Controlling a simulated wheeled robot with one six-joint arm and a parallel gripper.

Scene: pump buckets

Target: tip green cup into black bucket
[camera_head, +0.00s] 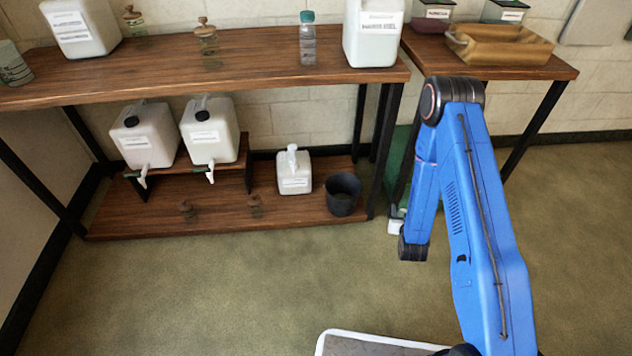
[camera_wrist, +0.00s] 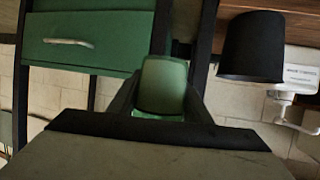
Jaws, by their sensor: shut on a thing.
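The green cup (camera_wrist: 163,85) is between the two dark fingers of my gripper (camera_wrist: 164,98), which is shut on it, in the wrist view. That view is upside down, and the cup looks roughly upright. Its contents cannot be seen. The black bucket (camera_head: 343,194) stands upright at the right end of the lower shelf in the head view. It also shows in the wrist view (camera_wrist: 252,47), to the right of the cup and apart from it.
A white pump jug (camera_head: 294,172) stands left of the bucket on the lower shelf (camera_head: 300,214). A green drawer unit (camera_wrist: 85,40) is beside the shelf. A table leg (camera_head: 386,135) rises near the bucket. The floor in front is clear.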

